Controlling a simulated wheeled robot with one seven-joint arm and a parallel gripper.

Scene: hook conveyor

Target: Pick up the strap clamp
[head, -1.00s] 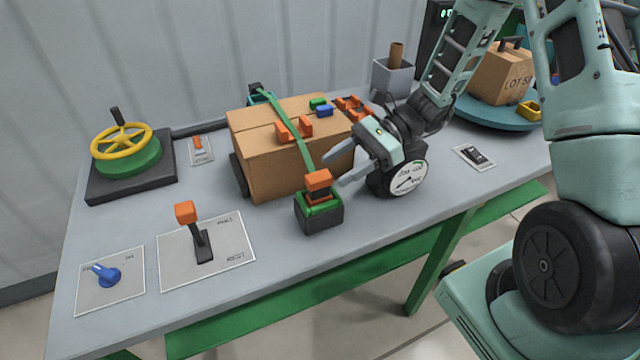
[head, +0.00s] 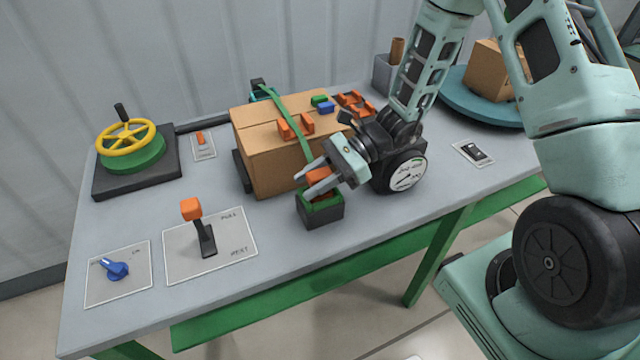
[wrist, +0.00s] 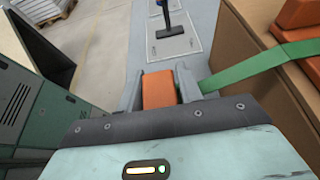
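The strap clamp, taken to be the orange block (wrist: 158,89), sits on a green and black base (head: 321,213) in front of the cardboard box. A green strap (head: 291,117) runs from there over the box. My gripper (head: 315,178) is at the clamp, with one finger on each side of the orange block. In the wrist view the block lies between the two fingertips (wrist: 160,88), very close to both. The fingers look open; no firm grip shows. My fingers partly hide the clamp in the head view.
The cardboard box (head: 262,155) stands right behind the clamp. A lever panel (head: 235,252), a blue knob (head: 116,270) and a yellow handwheel (head: 126,137) are to the left. The table's front edge is close.

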